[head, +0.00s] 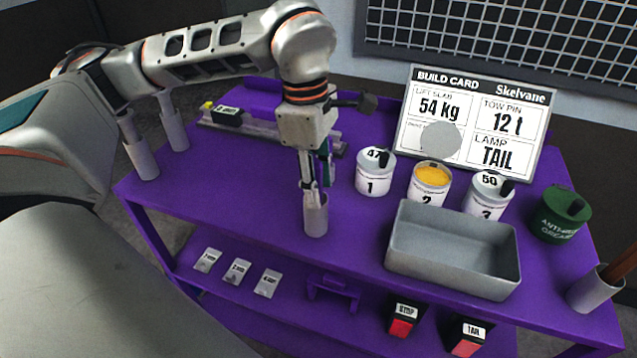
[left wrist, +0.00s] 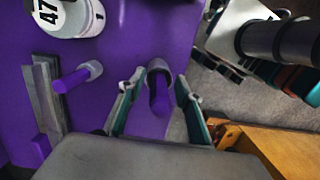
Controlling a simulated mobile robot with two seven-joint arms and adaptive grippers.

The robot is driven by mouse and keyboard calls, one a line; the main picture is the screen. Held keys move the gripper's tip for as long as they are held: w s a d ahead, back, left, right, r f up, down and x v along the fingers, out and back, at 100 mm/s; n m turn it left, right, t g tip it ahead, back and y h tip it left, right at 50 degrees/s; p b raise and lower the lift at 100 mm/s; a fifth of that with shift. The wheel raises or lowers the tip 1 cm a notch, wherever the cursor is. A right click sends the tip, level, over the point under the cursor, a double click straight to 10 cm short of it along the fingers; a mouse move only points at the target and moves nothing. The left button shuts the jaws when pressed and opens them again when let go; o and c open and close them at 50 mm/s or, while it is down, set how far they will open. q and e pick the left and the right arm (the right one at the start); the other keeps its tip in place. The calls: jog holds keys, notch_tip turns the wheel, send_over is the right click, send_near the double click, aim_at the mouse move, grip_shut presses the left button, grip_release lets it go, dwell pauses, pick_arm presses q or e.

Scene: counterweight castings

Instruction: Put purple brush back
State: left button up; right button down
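A grey cup (head: 315,222) stands on the front part of the purple table. My left gripper (head: 311,188) points down just above it. In the left wrist view the purple brush (left wrist: 159,98) shows as a purple handle in the grey cup's mouth, between the two fingers of my left gripper (left wrist: 157,100). The fingers are apart, with a gap on each side of the handle. The bristle end is hidden. In the head view the gripper covers the handle. My right gripper is not in view.
A purple rod with a grey end (left wrist: 75,77) is close by. White tins (head: 374,176), a grey tray (head: 450,262), a green grease tin (head: 560,220) and a cup with a brown handle (head: 588,292) stand rightward. A build card (head: 473,125) stands behind. The table's left part is largely clear.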

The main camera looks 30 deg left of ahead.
pick_arm(q)
jog(key=r, duration=0.4)
jog(key=a+r, duration=0.1)
jog(key=r, duration=0.6)
jog(key=shift+s+a+r, duration=0.1)
jog(key=shift+a+r, duration=0.05)
jog(key=shift+r, duration=0.2)
